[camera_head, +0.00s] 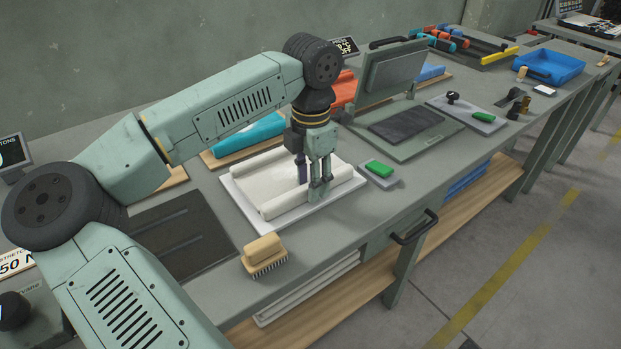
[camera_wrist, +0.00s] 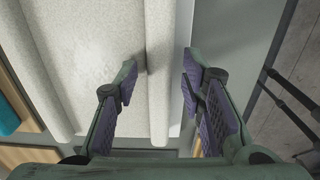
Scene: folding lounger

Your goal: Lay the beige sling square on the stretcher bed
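The beige sling (camera_head: 268,187) lies flat on a white tray (camera_head: 235,197), with a thick roll along its near edge and another along its far edge. The sling fills the left of the wrist view (camera_wrist: 95,50). My gripper (camera_head: 319,188) is down over the near roll, towards its right end. In the wrist view the open fingers (camera_wrist: 160,85) stand on either side of the roll, with a gap on the right. Whether the left finger touches it I cannot tell. A dark flat plate with raised strips (camera_head: 180,240), apparently the stretcher bed, lies left of the tray and is bare.
A wooden brush (camera_head: 264,254) stands at the bench's front edge near the tray. A green-topped block (camera_head: 379,170) sits right of the tray. A hinged press (camera_head: 405,130) stands open beyond it. Teal (camera_head: 245,135) and orange rolls lie behind. My arm crosses above the dark plate.

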